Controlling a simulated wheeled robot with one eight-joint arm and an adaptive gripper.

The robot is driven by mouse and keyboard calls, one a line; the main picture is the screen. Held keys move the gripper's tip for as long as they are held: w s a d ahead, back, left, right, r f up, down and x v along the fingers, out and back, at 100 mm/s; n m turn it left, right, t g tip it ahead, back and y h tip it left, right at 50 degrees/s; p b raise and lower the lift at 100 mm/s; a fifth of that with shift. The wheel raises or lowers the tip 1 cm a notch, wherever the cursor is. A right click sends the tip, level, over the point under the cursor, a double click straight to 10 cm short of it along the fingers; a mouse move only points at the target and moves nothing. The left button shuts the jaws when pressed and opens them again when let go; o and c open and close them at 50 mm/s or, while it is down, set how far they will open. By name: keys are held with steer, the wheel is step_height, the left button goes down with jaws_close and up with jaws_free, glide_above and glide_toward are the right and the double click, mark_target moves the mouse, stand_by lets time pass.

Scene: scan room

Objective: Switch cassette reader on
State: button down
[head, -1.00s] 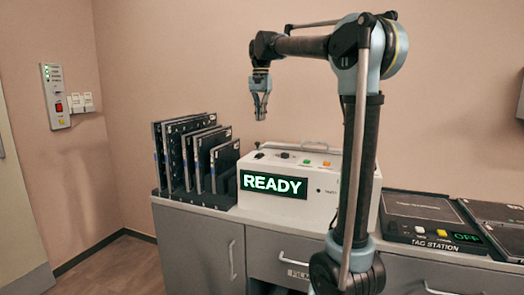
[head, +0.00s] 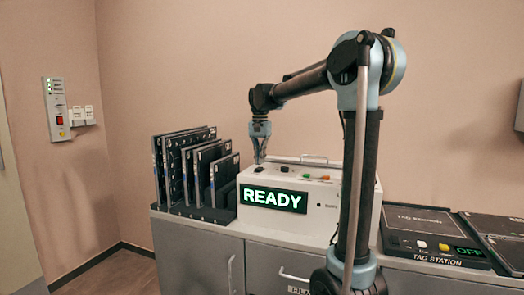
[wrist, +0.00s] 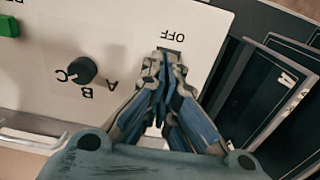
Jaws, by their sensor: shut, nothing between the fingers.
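The cassette reader (head: 318,210) is a white box on the cabinet top with a lit green READY display (head: 274,199) on its front. My gripper (head: 259,160) points down at the left end of the reader's top panel, with its fingers shut and empty. In the wrist view my fingertips (wrist: 167,58) are at the small dark switch beside the OFF label (wrist: 179,37) and partly cover it. I cannot tell whether they touch it. A black A/B/C knob (wrist: 82,70) and a green button (wrist: 8,25) sit on the same panel.
A rack of upright dark cassettes (head: 190,170) stands close to the reader's left, also near my fingers in the wrist view (wrist: 275,85). The tag station (head: 425,240), showing OFF, lies to the right. A wall panel (head: 57,110) is at far left.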

mark_target(260, 169)
steer(key=shift+f, duration=0.9)
steer(key=shift+s+a+f+t, duration=0.1)
steer(key=shift+s+f+t, duration=0.3)
steer(key=shift+t, duration=0.2)
steer(key=shift+s+f, duration=0.1)
steer(key=shift+f, duration=0.05)
steer(key=shift+s, duration=0.1)
steer(key=shift+w, duration=0.2)
steer(key=shift+w+r, duration=0.25)
steer(key=shift+w, duration=0.1)
steer(key=shift+w+d, duration=0.15)
steer(key=shift+d, duration=0.1)
